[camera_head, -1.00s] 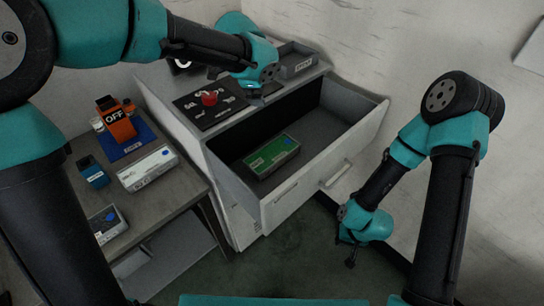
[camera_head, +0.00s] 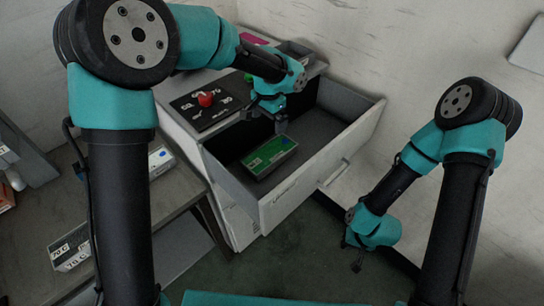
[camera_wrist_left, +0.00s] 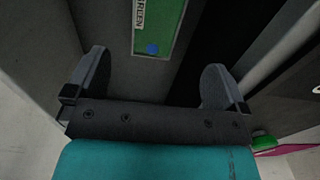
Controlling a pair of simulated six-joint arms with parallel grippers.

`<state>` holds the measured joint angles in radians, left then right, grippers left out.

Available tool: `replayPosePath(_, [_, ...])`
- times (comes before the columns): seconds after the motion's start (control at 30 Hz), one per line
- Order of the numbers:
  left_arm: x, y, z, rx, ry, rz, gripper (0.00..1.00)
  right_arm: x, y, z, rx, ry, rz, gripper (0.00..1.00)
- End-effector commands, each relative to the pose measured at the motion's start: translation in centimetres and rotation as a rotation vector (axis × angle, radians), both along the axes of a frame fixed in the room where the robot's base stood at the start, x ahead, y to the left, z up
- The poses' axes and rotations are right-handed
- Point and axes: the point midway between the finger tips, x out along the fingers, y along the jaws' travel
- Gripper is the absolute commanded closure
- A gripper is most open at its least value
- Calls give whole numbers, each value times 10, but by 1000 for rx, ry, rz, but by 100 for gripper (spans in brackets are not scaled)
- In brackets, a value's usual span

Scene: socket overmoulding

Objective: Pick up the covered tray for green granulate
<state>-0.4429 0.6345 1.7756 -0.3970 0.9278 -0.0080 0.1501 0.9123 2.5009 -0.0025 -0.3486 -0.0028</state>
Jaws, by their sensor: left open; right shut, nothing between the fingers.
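The covered tray (camera_head: 270,157) with a green lid and a blue dot lies in the open drawer (camera_head: 287,196). In the left wrist view the tray (camera_wrist_left: 157,22) shows at the top centre, with the word GREEN on its label. My left gripper (camera_head: 280,121) is open and empty, above the drawer near the tray's far side. In the wrist view the left fingers (camera_wrist_left: 156,72) are spread wide, with the tray's end between and beyond them, apart from both. My right gripper (camera_head: 357,256) is shut and empty, low to the right of the drawer.
A black panel with a red button (camera_head: 206,98) is on the cabinet top. The drawer's side walls stand around the tray, with bare floor to its right. A table (camera_head: 125,225) at the left holds labelled boxes (camera_head: 70,250).

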Motion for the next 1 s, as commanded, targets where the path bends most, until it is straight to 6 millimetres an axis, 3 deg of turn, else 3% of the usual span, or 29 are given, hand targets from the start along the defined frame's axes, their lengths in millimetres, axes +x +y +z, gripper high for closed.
replayPosePath(0.27, [0, 0, -16, 1, 1, -1, 0, 0, 0, 0, 0, 0, 0, 100])
replayPosePath(0.8, [0, 0, -106, 1, 2, -3, 0, 0, 0, 0, 0, 0, 0, 100])
replayPosePath(1.0, [0, 0, -122, 0, -1, -2, 0, 0, 0, 0, 0, 0, 0, 100])
